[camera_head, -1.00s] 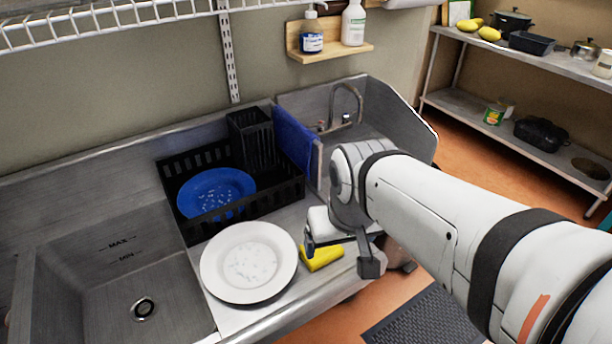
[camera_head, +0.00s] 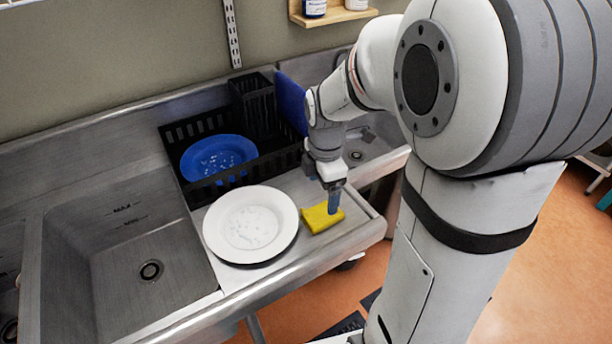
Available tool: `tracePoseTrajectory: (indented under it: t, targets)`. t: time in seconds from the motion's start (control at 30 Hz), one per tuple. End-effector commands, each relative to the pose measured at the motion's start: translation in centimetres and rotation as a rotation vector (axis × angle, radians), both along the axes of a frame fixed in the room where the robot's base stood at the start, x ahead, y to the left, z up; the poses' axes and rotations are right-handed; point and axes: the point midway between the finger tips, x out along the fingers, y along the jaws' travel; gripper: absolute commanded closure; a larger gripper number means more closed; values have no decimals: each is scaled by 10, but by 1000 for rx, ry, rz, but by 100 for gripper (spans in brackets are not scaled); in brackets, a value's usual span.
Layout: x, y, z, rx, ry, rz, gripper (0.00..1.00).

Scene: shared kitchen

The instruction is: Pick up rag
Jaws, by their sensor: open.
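A small yellow rag-like pad (camera_head: 314,220) lies on the steel counter, right of the white plate. It could be a folded rag or a sponge. My gripper (camera_head: 334,208) points down right at the pad's right part, its blue-tipped finger overlapping it in the picture. The jaws are open. I cannot tell whether the fingers touch the pad or straddle it.
A white plate (camera_head: 250,224) lies close left of the yellow pad. A black dish rack (camera_head: 275,164) with a blue plate (camera_head: 215,156) stands behind. The sink basin (camera_head: 120,255) is at left. The counter's front edge (camera_head: 345,237) is close to the pad.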

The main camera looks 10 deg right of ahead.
Motion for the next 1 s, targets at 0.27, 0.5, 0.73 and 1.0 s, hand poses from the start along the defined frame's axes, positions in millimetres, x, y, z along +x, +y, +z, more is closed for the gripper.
tracePoseTrajectory:
  t: [0.27, 0.5, 0.73, 1.0]
  targets:
    - [12, -2, -21, -2, 29, 190, 13]
    - [12, -3, -47, -2, 29, 190, 13]
    - [13, -6, -80, -1, 31, 190, 13]
    - [14, -5, -93, -3, 24, 190, 13]
